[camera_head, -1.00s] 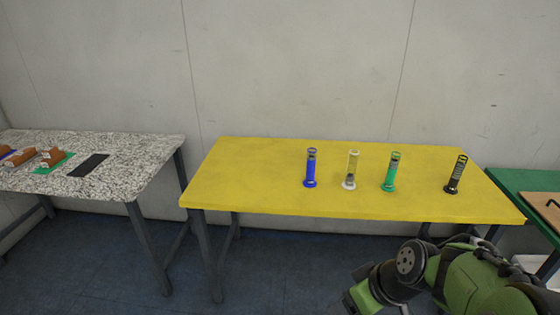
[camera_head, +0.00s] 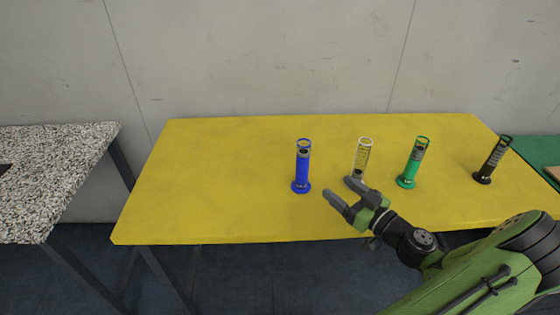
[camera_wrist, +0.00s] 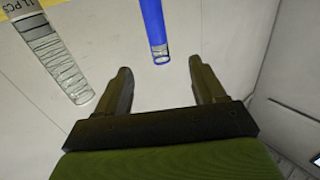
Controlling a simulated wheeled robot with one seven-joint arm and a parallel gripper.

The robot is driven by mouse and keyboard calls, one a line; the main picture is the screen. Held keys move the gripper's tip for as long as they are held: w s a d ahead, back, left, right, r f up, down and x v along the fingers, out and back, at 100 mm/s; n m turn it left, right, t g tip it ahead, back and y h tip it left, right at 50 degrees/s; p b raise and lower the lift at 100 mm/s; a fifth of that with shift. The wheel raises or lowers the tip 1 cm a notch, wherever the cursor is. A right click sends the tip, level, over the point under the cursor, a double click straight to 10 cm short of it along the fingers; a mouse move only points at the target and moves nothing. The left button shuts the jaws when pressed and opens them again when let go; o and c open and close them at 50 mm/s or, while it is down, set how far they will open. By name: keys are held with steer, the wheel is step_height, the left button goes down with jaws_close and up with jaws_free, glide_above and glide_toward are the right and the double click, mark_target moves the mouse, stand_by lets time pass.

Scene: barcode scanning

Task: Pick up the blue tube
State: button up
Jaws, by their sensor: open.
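The blue tube (camera_head: 302,168) stands upright on its round base on the yellow table. In the wrist view the blue tube (camera_wrist: 153,28) shows upside down, beyond the fingertips and roughly between their lines. My gripper (camera_head: 344,190) is open and empty, to the right of the blue tube and nearer the table's front edge, apart from it. In the wrist view both fingers of my gripper (camera_wrist: 165,80) are spread with nothing between them. The clear tube (camera_head: 362,157) stands just behind my gripper, its base partly hidden by a finger.
The green tube (camera_head: 413,162) and the black tube (camera_head: 492,160) stand further right on the yellow table (camera_head: 215,190). The table is bare left of the blue tube. A speckled table (camera_head: 50,180) stands at left, a green table (camera_head: 538,150) at right. The clear tube also shows in the wrist view (camera_wrist: 58,55).

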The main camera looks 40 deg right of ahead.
mark_target(307, 161)
steer(key=w, duration=1)
steer(key=shift+w+d+r, duration=0.1)
steer(key=shift+w+d, duration=0.05)
steer(key=w, duration=0.5)
steer(key=shift+w+d+b, duration=0.1)
steer(key=shift+b, duration=0.3)
jaws_close()
